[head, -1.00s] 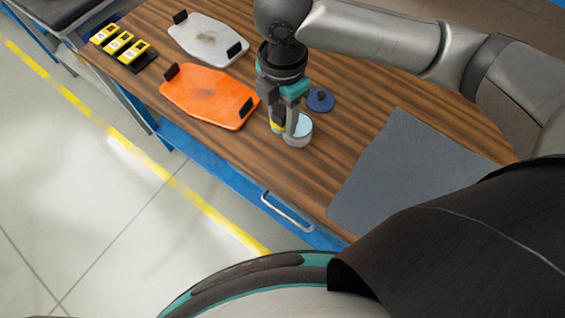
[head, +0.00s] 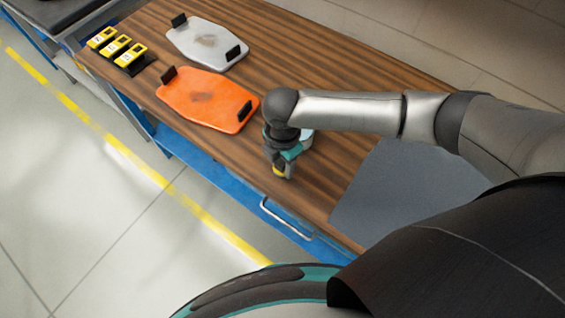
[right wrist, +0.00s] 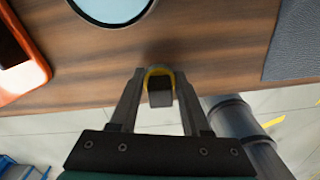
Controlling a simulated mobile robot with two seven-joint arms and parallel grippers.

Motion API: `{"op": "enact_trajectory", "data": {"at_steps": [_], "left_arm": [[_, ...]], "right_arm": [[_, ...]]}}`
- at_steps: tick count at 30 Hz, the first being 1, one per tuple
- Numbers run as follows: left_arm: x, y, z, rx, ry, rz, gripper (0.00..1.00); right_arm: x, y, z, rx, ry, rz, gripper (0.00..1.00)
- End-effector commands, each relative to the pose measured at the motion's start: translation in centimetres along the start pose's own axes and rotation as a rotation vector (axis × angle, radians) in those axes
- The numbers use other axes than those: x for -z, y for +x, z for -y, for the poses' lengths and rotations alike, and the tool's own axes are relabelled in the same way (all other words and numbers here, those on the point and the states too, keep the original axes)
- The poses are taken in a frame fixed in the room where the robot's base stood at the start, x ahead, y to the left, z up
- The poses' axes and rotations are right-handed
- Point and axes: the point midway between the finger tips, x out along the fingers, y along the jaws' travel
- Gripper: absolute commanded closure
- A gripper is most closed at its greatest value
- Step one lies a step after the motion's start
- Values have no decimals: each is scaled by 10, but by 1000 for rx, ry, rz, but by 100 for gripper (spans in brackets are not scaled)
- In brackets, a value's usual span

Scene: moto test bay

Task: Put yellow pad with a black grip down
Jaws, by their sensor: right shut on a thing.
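The yellow pad with a black grip (head: 279,170) is held at the tip of my right gripper (head: 283,173), near the front edge of the wooden workbench (head: 330,45). In the right wrist view, the pad (right wrist: 151,75) shows as a yellow rim around a black block between the fingers (right wrist: 160,88). The gripper is shut on it. I cannot tell whether the pad touches the bench. My left gripper is not in view.
A round pale-topped container (head: 308,134) is mostly hidden behind my right arm; it shows in the wrist view (right wrist: 112,8). An orange panel (head: 200,98), a white panel (head: 205,42), several yellow labelled blocks (head: 116,45) and a grey mat (head: 400,185) lie on the bench.

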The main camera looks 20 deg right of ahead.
Motion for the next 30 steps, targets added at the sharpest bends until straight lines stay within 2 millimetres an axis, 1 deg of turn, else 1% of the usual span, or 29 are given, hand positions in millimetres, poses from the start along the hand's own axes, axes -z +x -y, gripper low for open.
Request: {"op": "enact_trajectory", "data": {"at_steps": [3,11,21,25,26,30], "left_arm": [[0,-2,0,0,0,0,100],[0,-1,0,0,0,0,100],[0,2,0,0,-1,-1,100],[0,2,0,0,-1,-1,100],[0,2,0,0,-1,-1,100],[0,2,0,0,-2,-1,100]], "right_arm": [[0,6,0,0,0,1,100],[0,7,0,0,-1,1,100],[0,17,0,0,-1,0,100],[0,18,0,0,-1,0,100],[0,18,0,0,-1,0,51],[0,18,1,1,-1,0,35]]}}
